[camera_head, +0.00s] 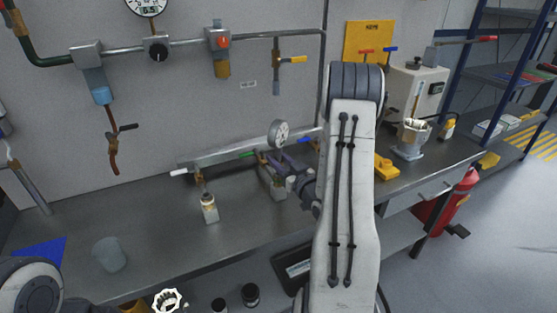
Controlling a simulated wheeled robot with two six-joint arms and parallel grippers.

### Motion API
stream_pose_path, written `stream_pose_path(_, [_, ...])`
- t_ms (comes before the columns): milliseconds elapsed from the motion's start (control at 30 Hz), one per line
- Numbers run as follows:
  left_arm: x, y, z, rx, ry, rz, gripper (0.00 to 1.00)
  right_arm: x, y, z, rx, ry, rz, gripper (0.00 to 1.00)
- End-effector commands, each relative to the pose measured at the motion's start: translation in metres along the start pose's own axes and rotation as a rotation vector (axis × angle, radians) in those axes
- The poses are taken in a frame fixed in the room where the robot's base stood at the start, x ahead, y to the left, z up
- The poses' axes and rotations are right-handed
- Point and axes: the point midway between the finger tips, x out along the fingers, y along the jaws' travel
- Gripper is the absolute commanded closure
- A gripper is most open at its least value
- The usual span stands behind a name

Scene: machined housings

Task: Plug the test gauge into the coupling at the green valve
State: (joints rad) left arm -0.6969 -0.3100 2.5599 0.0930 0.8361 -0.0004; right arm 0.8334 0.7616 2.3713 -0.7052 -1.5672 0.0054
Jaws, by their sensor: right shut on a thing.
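The test gauge (278,131) has a round white dial and stands roughly upright above the bench, at the manifold. My right gripper (276,161) is shut on it, below the dial. The manifold (222,156) is a pale horizontal bar with several coloured valve levers. The green valve lever (248,154) is just left of the gauge. The coupling by it is largely hidden by my gripper and the gauge's lower end, so I cannot tell whether they are joined. Part of my left arm shows at the lower left; its gripper is out of view.
A small bottle (209,208) stands in front of the manifold, and a grey cup (109,254) near the bench's front left. A yellow block (385,167) and a grey stand (409,140) are right of my arm. Pipework with a dial runs along the wall. The left bench middle is clear.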

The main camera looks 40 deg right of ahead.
Motion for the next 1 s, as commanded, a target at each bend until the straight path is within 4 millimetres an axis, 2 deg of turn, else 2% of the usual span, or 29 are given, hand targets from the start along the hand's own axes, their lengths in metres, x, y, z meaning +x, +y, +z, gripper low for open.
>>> stream_pose_path(300, [0.009, -0.001, 0.001, 0.0, 0.0, 0.0, 0.5, 0.0, -0.001, 0.0, -0.004, 0.002, 0.093, 1.0])
stream_pose_path(667, [0.009, -0.001, 0.001, 0.0, 0.0, 0.0, 0.5, 0.0, 0.0, 0.0, -0.004, 0.002, 0.099, 1.0])
stream_pose_path(1000, [0.017, -0.001, 0.001, 0.0, 0.0, 0.0, 0.5, 0.0, 0.0, 0.008, -0.004, 0.002, 0.099, 1.0])
